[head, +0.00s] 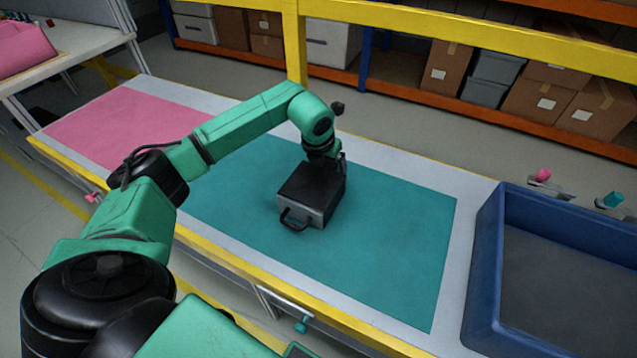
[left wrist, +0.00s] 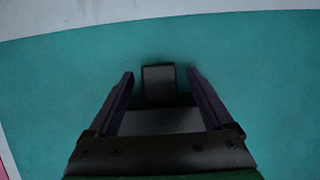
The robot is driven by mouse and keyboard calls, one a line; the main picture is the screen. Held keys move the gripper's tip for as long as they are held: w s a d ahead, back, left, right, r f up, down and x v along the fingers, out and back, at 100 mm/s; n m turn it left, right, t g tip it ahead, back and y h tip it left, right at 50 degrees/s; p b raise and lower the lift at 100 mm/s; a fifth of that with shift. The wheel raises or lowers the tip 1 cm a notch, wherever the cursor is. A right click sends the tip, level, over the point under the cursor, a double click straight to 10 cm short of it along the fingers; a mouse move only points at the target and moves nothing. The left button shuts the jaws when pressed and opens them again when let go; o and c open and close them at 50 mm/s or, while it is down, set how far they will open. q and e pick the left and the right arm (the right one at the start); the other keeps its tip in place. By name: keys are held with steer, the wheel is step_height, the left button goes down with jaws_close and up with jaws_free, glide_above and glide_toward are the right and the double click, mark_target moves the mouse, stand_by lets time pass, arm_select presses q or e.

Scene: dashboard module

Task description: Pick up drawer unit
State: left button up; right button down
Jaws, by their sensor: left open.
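The drawer unit (head: 312,193) is a black box with a grey front and a black loop handle. It sits on the teal mat (head: 390,240) in the head view, its handle towards the near edge. My left gripper (head: 328,156) is at the far end of the box, just above or against it; its fingertips are hard to make out there. In the left wrist view its two fingers are open (left wrist: 160,78), with a dark block and a grey surface (left wrist: 160,120) between them. I cannot tell whether the fingers touch the unit. My right gripper is not in view.
A blue bin (head: 487,262) stands at the right end of the table. A pink mat (head: 120,125) covers the left part. A yellow rail (head: 430,35) runs behind, with shelved boxes beyond. The teal mat right of the unit is clear.

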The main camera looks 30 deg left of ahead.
arm_select(q)
steer(key=shift+w+f, duration=0.15)
steer(key=shift+f, duration=0.25)
steer(key=shift+r, duration=0.1)
jaws_close()
steer(key=shift+r, duration=0.15)
